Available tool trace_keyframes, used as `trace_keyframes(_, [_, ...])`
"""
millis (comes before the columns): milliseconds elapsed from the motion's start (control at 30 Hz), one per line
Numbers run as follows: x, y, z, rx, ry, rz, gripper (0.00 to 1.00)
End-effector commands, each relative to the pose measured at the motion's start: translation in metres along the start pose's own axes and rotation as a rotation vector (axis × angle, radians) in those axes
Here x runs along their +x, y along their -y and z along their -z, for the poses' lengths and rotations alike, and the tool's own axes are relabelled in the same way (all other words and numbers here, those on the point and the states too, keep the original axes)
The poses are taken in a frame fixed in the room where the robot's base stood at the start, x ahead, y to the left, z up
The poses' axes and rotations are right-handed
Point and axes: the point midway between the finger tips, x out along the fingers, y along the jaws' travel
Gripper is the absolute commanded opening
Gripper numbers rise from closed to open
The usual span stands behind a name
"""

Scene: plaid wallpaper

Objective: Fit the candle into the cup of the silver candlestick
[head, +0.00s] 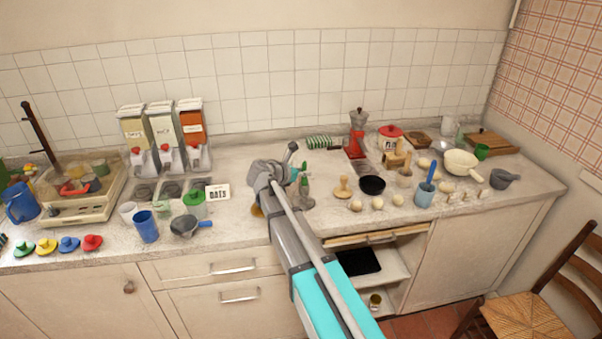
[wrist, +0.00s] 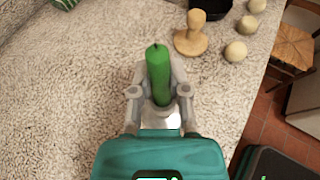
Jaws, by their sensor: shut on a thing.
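The candle (wrist: 158,75) is a green cylinder with a short dark wick. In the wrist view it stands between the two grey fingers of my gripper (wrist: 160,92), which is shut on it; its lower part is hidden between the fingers. A pale, shiny patch shows below the candle between the fingers; I cannot tell whether it is the silver candlestick or part of my gripper. In the head view my gripper (head: 303,190) is over the middle of the counter, partly behind my arm. I cannot make out the silver candlestick clearly in either view.
A wooden stamp-like piece (wrist: 192,35) and several pale balls lie near the counter's front edge, close to my gripper. A dark bowl (head: 372,185) stands to the right.

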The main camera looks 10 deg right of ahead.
Motion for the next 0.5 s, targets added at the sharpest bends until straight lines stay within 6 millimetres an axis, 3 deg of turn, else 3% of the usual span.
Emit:
trace_keyframes(33, [0.0003, 0.0001, 0.0005, 0.0, 0.0, 0.0, 0.27])
trace_keyframes(200, [0.0002, 0.0001, 0.0002, 0.0, 0.0, 0.0, 0.56])
trace_keyframes(500, [0.0002, 0.0001, 0.0002, 0.0, 0.0, 0.0, 0.56])
